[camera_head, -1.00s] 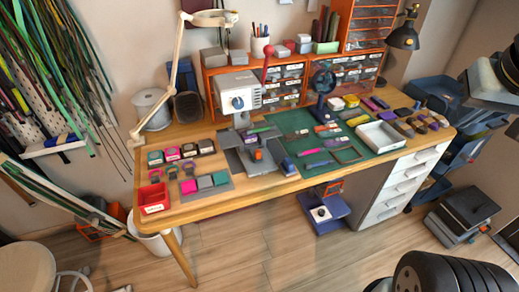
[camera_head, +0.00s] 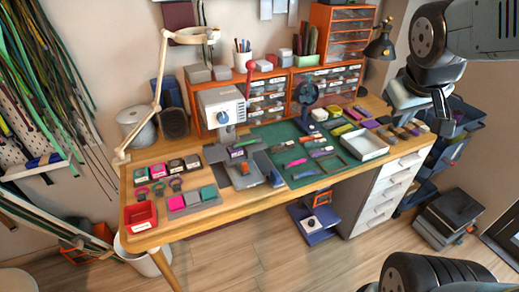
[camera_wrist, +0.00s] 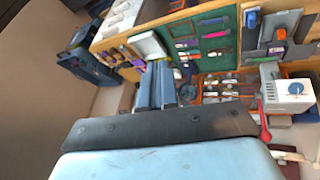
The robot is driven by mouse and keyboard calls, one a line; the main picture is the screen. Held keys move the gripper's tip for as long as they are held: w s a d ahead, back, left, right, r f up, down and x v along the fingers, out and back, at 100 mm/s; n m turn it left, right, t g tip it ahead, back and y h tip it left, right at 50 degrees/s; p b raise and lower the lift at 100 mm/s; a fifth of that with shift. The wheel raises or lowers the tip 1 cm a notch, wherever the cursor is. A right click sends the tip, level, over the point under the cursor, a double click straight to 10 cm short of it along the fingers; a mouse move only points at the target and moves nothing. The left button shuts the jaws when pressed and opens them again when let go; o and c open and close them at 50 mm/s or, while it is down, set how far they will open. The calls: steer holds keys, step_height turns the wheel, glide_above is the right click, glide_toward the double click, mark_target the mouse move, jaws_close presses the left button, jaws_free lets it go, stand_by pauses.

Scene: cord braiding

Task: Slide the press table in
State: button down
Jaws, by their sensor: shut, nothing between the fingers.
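The press (camera_head: 222,108) is a white machine with a blue knob and a red-knobbed lever, standing on the wooden desk. Its grey press table (camera_head: 242,176) juts out from under the head toward the desk's front edge, with a small orange piece on it. The press also shows at the right of the wrist view (camera_wrist: 290,94), with the grey table (camera_wrist: 283,20) at the top. My gripper (camera_head: 440,106) is in the air at the right, above the desk's right end, well away from the press. In the wrist view its fingers (camera_wrist: 161,70) are together and empty.
A red bin (camera_head: 139,216) and swatch blocks (camera_head: 192,199) lie left of the press table. A green mat (camera_head: 285,136) with tools and a white tray (camera_head: 362,144) lie to its right. A lamp arm (camera_head: 157,90) rises behind at left.

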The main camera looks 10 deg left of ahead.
steer(key=w+a+f+n, duration=0.3)
steer(key=w+f+n, duration=0.2)
steer(key=w+f, duration=0.2)
steer(key=n+g+y, duration=0.3)
steer(key=n+y, duration=0.6)
steer(key=n, duration=0.6)
glide_toward(244, 173)
steer(key=shift+s+a+f, duration=0.2)
steer(key=shift+s+f, duration=0.2)
steer(key=shift+f, duration=0.25)
steer(key=shift+s+a+f, duration=0.2)
steer(key=shift+s+f, duration=0.15)
steer(key=shift+f, duration=0.35)
steer(key=shift+s+a+f, duration=0.2)
steer(key=shift+s+f, duration=0.2)
steer(key=shift+f, duration=0.25)
steer(key=shift+w+a+r, duration=0.1)
steer(key=shift+w+a, duration=0.4)
steer(key=shift+w, duration=0.35)
steer(key=shift+w+a, duration=0.5)
steer(key=shift+w, duration=0.35)
